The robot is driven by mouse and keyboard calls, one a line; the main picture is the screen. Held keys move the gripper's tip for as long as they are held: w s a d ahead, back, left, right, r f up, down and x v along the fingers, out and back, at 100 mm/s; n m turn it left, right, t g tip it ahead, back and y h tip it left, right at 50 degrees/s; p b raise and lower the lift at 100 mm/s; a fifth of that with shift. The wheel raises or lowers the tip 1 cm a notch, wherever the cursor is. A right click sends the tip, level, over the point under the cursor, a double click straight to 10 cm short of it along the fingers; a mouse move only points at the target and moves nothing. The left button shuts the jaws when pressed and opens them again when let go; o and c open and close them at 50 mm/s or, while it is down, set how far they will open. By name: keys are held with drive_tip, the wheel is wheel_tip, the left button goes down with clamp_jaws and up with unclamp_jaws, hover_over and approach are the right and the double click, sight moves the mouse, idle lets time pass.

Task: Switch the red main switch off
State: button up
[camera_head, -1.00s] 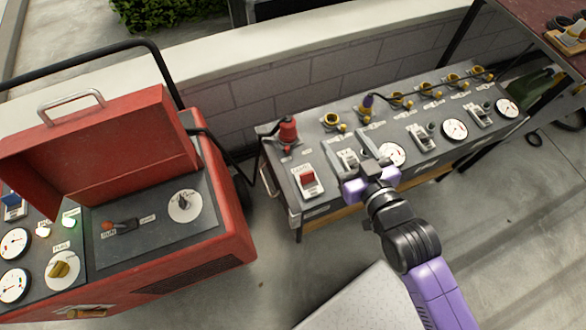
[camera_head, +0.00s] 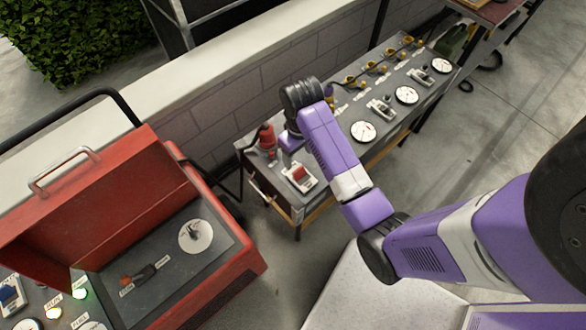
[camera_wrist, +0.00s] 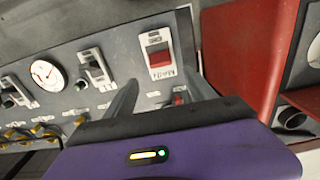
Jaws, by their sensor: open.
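The red main switch (camera_head: 300,173) is a red rocker on a white plate at the left end of the long grey panel (camera_head: 322,177). In the wrist view the red switch (camera_wrist: 160,59) lies beyond the fingertips, with its label upside down. I cannot tell its on or off position. My gripper (camera_head: 290,143) is above the panel, behind the switch in the head view and partly hidden by my arm. In the wrist view my gripper (camera_wrist: 162,80) is open and empty, its two dark fingers apart, and no contact with the switch shows.
A red plug (camera_head: 267,137) stands on the panel beside my gripper. Gauges and grey switches (camera_head: 381,109) line the panel to the right. A red generator box (camera_head: 200,255) with a raised lid stands at left. A block wall (camera_head: 280,75) runs behind.

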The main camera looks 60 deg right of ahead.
sight(299, 170)
drive_tip(key=shift+s+a+f, duration=0.1)
drive_tip(key=shift+s+f, duration=0.1)
drive_tip(key=shift+f, duration=0.05)
wheel_tip(299, 170, down, 7)
drive_tip(key=shift+f, duration=0.15)
